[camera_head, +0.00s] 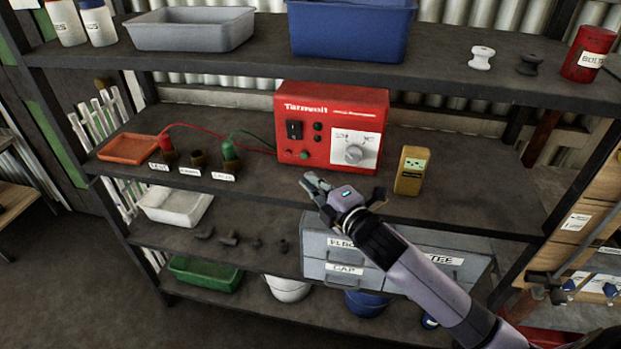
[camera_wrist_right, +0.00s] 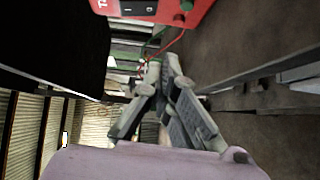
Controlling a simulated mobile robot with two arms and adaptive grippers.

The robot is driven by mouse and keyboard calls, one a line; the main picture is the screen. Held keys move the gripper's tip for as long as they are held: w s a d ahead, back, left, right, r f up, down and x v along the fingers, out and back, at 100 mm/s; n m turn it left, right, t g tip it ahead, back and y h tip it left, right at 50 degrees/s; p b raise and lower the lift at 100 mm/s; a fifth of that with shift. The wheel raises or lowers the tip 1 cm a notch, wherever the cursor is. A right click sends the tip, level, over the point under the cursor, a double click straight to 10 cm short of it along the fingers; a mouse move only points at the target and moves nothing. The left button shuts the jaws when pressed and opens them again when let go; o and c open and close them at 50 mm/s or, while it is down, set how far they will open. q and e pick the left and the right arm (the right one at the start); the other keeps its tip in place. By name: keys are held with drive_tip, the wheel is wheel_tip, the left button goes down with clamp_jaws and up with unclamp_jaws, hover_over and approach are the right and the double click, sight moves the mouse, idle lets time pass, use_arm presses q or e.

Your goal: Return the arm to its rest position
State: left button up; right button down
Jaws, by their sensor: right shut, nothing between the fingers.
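My right arm (camera_head: 432,290) comes in from the lower right in the head view. The red box also shows at the top of that view (camera_wrist_right: 165,8). My left gripper is not in view.
On the middle shelf (camera_head: 460,190) stand an orange tray (camera_head: 130,148), labelled cups with red and green leads, and a yellow meter (camera_head: 411,170). Grey drawers (camera_head: 320,250) sit below, behind my forearm. Bins (camera_head: 190,30) stand on the top shelf. Open floor lies at lower left.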

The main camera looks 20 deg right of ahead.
idle(0.3)
drive_tip(key=s+f+m+g+h, duration=0.3)
drive_tip(key=s+f+m+g, duration=0.2)
drive_tip(key=s+f+m, duration=0.5)
drive_tip(key=s+a+f+m+g, duration=0.1)
drive_tip(key=s+f+m+g, duration=0.35)
drive_tip(key=s, duration=0.65)
drive_tip(key=s+a+f+m+g, duration=0.1)
drive_tip(key=s+f+m+g, duration=0.3)
drive_tip(key=s, duration=0.7)
wheel_tip(320, 180, down, 26)
drive_tip(key=s+n+g, duration=0.1)
drive_tip(key=s, duration=0.1)
drive_tip(key=s+d+f+g, duration=0.1)
drive_tip(key=s+d+f, duration=0.1)
drive_tip(key=s+f, duration=1.5)
drive_tip(key=shift+d, duration=0.4)
